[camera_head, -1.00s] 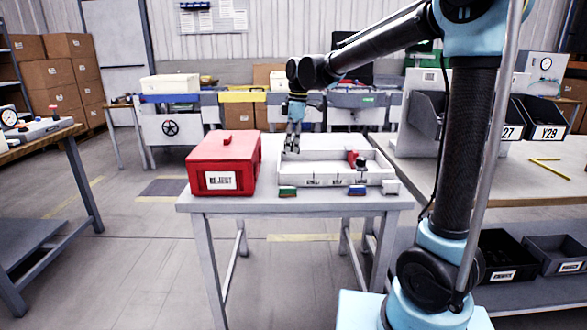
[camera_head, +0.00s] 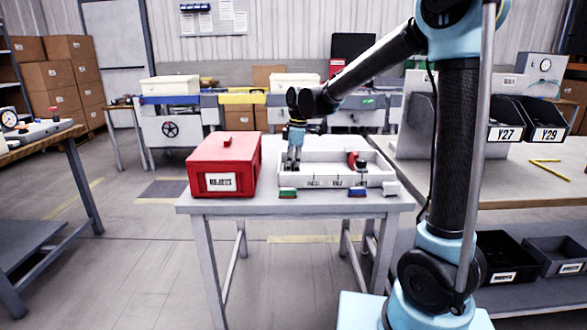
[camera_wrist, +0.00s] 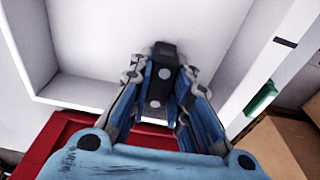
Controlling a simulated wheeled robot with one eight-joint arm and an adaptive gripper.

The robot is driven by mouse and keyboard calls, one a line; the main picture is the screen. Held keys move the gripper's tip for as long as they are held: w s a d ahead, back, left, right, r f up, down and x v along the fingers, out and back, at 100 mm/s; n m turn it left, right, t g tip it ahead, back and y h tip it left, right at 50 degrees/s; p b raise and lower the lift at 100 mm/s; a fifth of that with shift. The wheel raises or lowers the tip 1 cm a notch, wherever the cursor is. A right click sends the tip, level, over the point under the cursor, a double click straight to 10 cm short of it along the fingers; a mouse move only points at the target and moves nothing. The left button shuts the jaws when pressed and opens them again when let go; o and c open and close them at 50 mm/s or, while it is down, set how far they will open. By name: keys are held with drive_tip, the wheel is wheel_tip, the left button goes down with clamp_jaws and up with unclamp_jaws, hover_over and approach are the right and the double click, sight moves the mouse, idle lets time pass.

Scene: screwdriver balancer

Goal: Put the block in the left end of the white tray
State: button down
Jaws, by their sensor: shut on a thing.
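The white tray (camera_head: 325,183) stands on the grey table, and its floor and walls fill much of the wrist view (camera_wrist: 85,93). My gripper (camera_head: 292,166) points down inside the tray's left end. I cannot tell whether the block touches the tray floor.
A red and dark object (camera_head: 355,160) is in the tray's right part. Small green (camera_head: 287,193), blue (camera_head: 357,191) and white (camera_head: 390,188) pieces lie along the tray's front.

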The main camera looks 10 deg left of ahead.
drive_tip(key=c, duration=1.5)
unclamp_jaws()
wheel_tip(320, 180, up, 12)
drive_tip(key=d, duration=0.1)
drive_tip(key=s+d+f+m, duration=0.1)
drive_tip(key=d+m, duration=0.2)
drive_tip(key=d, duration=0.5)
drive_tip(key=s+d+f+m, duration=0.1)
drive_tip(key=s+d+m, duration=0.15)
drive_tip(key=d, duration=0.55)
drive_tip(key=s+d+f+m+t, duration=0.1)
drive_tip(key=s+d+f+m, duration=0.4)
drive_tip(key=d, duration=0.3)
drive_tip(key=s+d+f+m+h, duration=0.1)
drive_tip(key=s+d+f+m, duration=0.4)
drive_tip(key=s+d+f, duration=0.2)
drive_tip(key=s+d+f+m+t, duration=0.1)
drive_tip(key=s+d+f+m, duration=0.4)
drive_tip(key=d, duration=0.4)
drive_tip(key=shift+s+f+t, duration=0.3)
drive_tip(key=shift+s+f, duration=0.35)
drive_tip(key=shift+s, duration=0.35)
